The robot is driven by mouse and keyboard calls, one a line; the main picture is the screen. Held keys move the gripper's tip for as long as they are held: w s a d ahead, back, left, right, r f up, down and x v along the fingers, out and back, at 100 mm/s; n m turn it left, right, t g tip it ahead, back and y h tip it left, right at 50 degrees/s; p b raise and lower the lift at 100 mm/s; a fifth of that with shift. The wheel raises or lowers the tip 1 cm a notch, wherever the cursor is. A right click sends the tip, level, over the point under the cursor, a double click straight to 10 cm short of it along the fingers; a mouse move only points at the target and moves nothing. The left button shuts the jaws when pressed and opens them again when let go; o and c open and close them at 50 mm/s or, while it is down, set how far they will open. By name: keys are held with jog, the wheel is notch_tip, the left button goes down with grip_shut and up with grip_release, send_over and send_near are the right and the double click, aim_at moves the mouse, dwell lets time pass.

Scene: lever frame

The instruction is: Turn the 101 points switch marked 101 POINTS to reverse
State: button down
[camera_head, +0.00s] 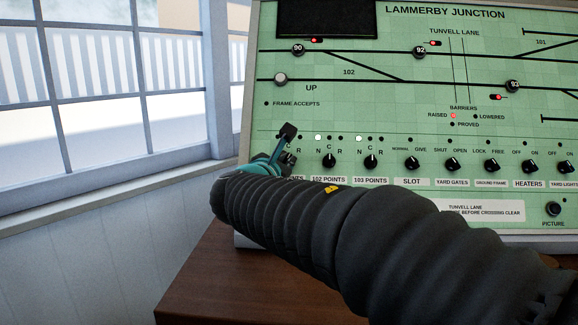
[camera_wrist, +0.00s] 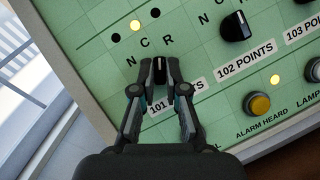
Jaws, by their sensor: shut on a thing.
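The 101 points switch (camera_wrist: 159,72) is a small black knob with a pale mark, on the green panel below the letters N, C and R. Its mark appears to face between C and R in the wrist view. My gripper (camera_wrist: 160,77) is shut on this knob, one finger on each side. The 101 POINTS label (camera_wrist: 160,108) is partly covered by the fingers. Of the three lamps above the letters, the middle lamp (camera_wrist: 135,25) is lit and the outer two are dark. In the head view my gripper (camera_head: 286,148) hides the knob.
The 102 points knob (camera_head: 329,160) and 103 points knob (camera_head: 370,161) stand just right on the panel (camera_head: 345,112). A window (camera_head: 95,80) and sill lie left, and a wooden desk (camera_head: 205,280) below.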

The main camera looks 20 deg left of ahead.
jog(key=shift+a+m+g+h, duration=0.1)
jog(key=shift+m+g+h, duration=0.3)
jog(key=shift+m, duration=0.65)
jog(key=shift+a+m+g+h, duration=0.1)
jog(key=shift+m+h, duration=0.5)
jog(key=shift+m, duration=0.45)
jog(key=c, duration=1.2)
grip_release()
jog(key=s+a+r, duration=0.1)
jog(key=s, duration=1)
jog(key=shift+s+a+r, duration=0.25)
jog(key=shift+s+r, duration=0.05)
jog(key=shift+s, duration=0.1)
